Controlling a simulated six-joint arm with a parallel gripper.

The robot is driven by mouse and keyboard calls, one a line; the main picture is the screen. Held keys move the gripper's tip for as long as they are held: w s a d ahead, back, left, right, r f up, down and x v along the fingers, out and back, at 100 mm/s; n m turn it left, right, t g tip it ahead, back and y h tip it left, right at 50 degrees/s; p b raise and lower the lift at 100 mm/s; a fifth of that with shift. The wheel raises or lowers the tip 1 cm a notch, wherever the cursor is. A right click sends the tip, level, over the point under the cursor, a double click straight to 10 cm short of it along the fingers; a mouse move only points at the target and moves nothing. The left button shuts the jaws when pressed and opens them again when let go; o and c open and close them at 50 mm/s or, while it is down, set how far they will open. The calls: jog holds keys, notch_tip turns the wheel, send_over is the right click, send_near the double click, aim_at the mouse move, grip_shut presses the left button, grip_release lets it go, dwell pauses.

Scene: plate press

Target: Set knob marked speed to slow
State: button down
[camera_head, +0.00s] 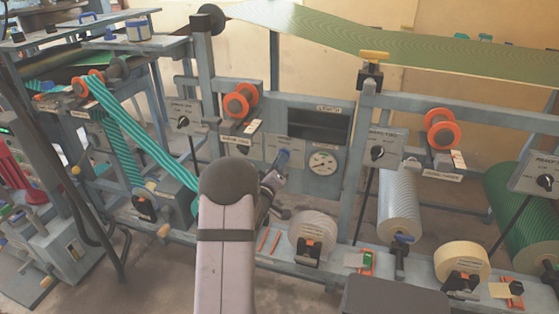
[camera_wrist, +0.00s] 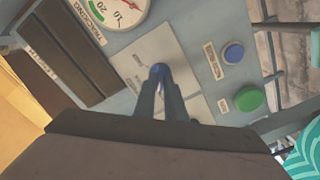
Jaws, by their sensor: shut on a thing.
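My gripper (camera_head: 279,165) reaches a grey panel in the middle of the machine. In the wrist view my gripper (camera_wrist: 160,88) is shut on a small blue knob (camera_wrist: 158,69). The knob stands on a pale label plate (camera_wrist: 181,62), whose print is too blurred to read, so I cannot tell its marking. My fingers hide most of the knob and the lower plate, and the pointer's direction does not show.
A round gauge (camera_head: 322,162) sits close to the right of my gripper, under a dark slot (camera_head: 318,124). In the wrist view a blue button (camera_wrist: 233,53) and a green button (camera_wrist: 249,99) lie to the right. Other dial plates (camera_head: 384,146) and orange rollers (camera_head: 441,128) stand farther right.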

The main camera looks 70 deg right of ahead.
jog(key=shift+n, duration=0.9)
jog(key=c, duration=1.8)
grip_release()
jog(key=shift+a, duration=0.15)
jog(key=a+p, duration=0.1)
jog(key=a, duration=0.6)
